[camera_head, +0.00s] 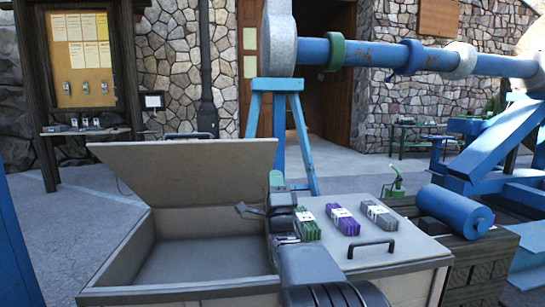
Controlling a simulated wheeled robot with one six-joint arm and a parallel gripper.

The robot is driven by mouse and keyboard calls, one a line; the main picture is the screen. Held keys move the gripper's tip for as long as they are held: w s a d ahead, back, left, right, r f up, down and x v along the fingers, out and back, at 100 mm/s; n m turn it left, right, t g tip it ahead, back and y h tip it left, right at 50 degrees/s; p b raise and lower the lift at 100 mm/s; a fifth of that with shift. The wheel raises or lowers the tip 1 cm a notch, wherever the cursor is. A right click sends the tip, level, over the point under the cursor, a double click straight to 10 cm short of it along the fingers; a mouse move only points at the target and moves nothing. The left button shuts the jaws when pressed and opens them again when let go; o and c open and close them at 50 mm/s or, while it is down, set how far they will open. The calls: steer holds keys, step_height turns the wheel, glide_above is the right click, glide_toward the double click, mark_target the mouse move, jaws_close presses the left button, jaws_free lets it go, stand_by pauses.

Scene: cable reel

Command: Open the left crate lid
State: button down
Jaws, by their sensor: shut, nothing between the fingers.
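The left crate lid (190,170) is a flat beige-grey panel. It stands raised and tilted back, with a dark handle (187,135) at its upper edge. The left compartment of the crate (130,297) is uncovered and looks empty. My gripper (243,210) is at the compartment's right side, near the lid's lower right corner. It is shut and empty. I cannot tell whether it touches the lid. My arm hides part of the divider and the front edge.
The right lid (415,247) is down, with a handle (371,247) and green (305,224), purple (342,219) and grey (379,213) bundles on it. A blue roller (455,210) lies to the right. A blue trestle (278,85) stands behind. Paving at left is clear.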

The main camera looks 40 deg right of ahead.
mark_target(272, 147)
steer(key=x, duration=0.8)
steer(key=shift+r, duration=0.1)
